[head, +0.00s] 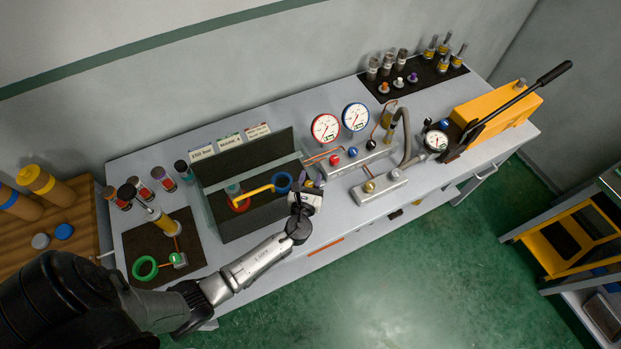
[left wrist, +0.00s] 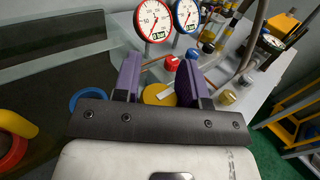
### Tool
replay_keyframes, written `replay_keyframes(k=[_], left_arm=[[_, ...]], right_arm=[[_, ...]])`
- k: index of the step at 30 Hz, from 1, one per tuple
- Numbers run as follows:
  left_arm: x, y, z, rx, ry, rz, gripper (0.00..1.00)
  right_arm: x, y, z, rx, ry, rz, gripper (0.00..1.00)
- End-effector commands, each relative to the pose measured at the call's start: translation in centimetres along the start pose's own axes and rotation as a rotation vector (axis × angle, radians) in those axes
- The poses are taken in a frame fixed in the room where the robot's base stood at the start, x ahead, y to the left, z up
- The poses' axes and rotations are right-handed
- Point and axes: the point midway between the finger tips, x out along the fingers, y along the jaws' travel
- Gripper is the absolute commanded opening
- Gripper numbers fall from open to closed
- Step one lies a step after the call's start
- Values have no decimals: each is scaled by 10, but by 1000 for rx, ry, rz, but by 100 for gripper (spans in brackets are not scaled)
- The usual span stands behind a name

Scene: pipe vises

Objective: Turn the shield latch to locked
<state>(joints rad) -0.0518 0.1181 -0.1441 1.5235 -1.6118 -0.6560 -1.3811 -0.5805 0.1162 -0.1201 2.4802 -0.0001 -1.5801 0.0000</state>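In the left wrist view, a round yellow disc with a pale bar across it, which looks like the shield latch (left wrist: 160,94), lies between and beyond my two purple fingers. My left gripper (left wrist: 160,78) is open, with a clear gap between the fingers. No finger visibly grips the bar; contact is hard to judge. In the head view, my left gripper (head: 310,185) is at the right front end of the shielded box (head: 222,218), where it hides most of the latch area. The box has clear panels and a dark back. My right gripper is not in view.
Inside the box are a yellow pipe or lever (head: 253,191), a red ring and a blue ring (head: 282,182). To the right stand a red gauge (head: 325,128), a blue gauge (head: 355,117) and valve blocks. An orange press (head: 497,108) is farther right.

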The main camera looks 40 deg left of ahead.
Motion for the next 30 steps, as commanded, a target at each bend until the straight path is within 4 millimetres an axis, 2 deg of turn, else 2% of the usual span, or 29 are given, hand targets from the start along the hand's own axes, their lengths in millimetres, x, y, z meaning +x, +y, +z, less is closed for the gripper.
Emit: replay_keyframes(k=[1, 9, 20, 30], left_arm=[[0, 0, 0, 0, 0, 0, 34], [0, 0, 0, 0, 0, 0, 9], [0, 1, -1, -3, 2, 91, 9], [-1, 5, -2, -4, 2, 384, 9]], right_arm=[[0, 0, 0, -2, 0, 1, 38], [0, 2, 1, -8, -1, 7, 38], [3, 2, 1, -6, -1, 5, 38], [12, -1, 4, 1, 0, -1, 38]])
